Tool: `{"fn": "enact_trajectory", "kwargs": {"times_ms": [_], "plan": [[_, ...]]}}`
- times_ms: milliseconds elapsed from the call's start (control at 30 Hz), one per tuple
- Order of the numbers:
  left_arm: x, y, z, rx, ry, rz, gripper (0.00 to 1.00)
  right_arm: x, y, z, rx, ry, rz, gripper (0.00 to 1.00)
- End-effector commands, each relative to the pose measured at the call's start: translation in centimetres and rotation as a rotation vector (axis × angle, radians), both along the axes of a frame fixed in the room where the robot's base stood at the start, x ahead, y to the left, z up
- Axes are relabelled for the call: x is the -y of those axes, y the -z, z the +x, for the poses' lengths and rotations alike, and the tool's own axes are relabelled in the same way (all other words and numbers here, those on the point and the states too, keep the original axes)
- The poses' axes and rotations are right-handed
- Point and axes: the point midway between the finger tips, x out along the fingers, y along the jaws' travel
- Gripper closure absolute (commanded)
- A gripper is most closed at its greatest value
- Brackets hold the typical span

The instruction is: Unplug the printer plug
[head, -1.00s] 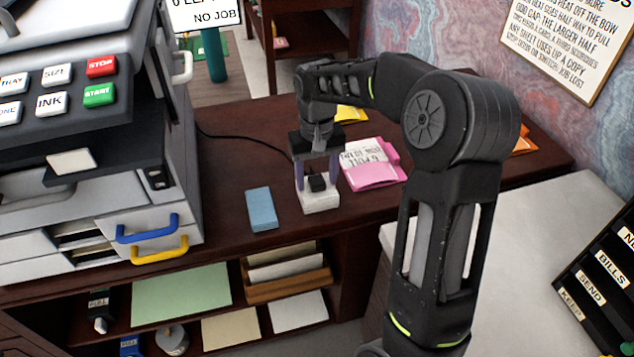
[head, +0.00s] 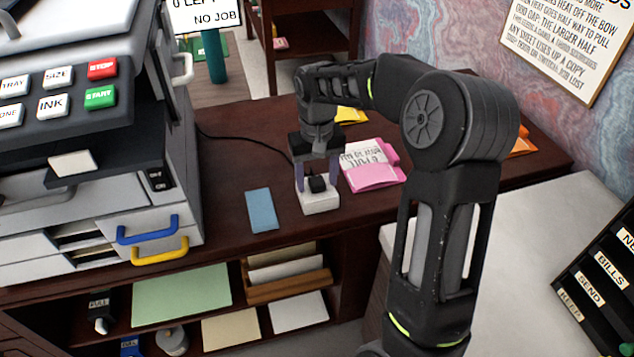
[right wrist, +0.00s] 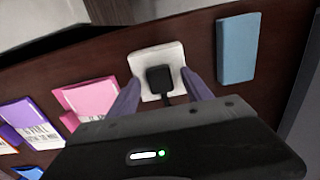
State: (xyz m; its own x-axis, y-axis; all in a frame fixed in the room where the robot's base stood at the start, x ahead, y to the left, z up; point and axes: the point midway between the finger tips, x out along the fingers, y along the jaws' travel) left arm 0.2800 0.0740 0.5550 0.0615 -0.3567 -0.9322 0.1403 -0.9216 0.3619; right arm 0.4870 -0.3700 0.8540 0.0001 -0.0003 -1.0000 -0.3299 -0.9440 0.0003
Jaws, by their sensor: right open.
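The black printer plug (head: 317,184) sits in a white socket block (head: 320,203) on the dark wooden desk. In the right wrist view the plug (right wrist: 160,78) is seated in the white block (right wrist: 146,56), and its cord runs toward my gripper. My right gripper (head: 317,178) points down over the block, open, with one purple finger on each side of the plug. In the right wrist view the fingers (right wrist: 162,92) stand apart from the plug. A black cable (head: 240,137) runs from behind the printer (head: 85,195) toward the gripper. My left gripper is not in view.
A blue pad (head: 262,210) lies left of the block, and a pink folder (head: 375,177) lies to its right. Shelves with paper, including a green sheet (head: 182,294), are below the desk. A pale surface (head: 540,230) is at right.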

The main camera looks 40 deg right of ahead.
Motion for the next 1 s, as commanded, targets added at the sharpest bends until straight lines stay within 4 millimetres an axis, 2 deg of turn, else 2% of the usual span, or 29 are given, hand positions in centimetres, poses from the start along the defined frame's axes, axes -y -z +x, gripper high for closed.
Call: {"fn": "enact_trajectory", "kwargs": {"times_ms": [267,900,1000], "plan": [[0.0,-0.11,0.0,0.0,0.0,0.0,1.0,-0.02,0.0,0.0,0.0,0.0,0.0,0.43],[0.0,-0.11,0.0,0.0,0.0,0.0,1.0,-0.01,-0.01,-0.01,0.0,0.0,0.0,0.95],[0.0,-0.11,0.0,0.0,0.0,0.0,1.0,-0.01,-0.01,-0.01,0.0,0.0,0.0,1.0]]}}
